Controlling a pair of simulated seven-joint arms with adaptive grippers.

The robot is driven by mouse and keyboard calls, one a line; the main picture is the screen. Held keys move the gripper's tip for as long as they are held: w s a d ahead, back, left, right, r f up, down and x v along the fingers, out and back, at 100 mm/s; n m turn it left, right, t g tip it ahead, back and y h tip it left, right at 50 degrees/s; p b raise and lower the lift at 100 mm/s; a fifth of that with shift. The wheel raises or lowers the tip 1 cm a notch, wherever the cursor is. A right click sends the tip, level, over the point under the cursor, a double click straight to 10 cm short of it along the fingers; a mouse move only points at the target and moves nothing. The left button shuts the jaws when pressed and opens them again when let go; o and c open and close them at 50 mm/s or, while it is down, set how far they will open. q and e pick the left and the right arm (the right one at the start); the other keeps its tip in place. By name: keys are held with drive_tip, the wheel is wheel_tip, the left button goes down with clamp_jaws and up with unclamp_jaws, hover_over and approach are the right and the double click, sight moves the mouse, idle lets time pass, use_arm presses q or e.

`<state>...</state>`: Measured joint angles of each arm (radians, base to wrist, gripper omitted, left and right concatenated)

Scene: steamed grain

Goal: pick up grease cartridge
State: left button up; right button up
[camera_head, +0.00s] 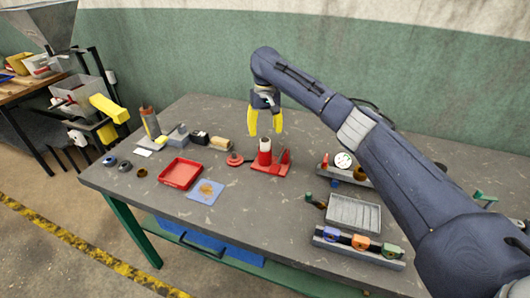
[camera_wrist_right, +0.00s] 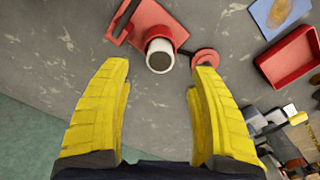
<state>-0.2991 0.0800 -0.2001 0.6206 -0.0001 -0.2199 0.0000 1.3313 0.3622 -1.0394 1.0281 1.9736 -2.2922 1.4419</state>
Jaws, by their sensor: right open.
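A cylinder (camera_head: 264,146), apparently the grease cartridge, has a white upper part and a red lower part. It stands upright in a red stand (camera_head: 272,168) on the table. In the right wrist view the cylinder (camera_wrist_right: 160,55) shows its pale rim and dark top from above, ahead of the fingertips. My right gripper (camera_head: 265,132) is open, its yellow fingers pointing down just above and behind the cylinder. In the right wrist view my gripper (camera_wrist_right: 158,80) has nothing between its fingers. My left gripper is out of view.
A red round piece (camera_head: 235,159) lies beside the stand. A red tray (camera_head: 181,173) and a blue mat (camera_head: 205,191) lie to the left. A grey tray (camera_head: 353,214) and a dial gauge (camera_head: 343,161) are at right. Bare tabletop lies in front of the stand.

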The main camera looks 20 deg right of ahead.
sight(265, 140)
drive_tip(key=shift+s+f, duration=0.15)
drive_tip(key=shift+f, duration=3)
drive_tip(key=shift+c, duration=0.2)
clamp_jaws()
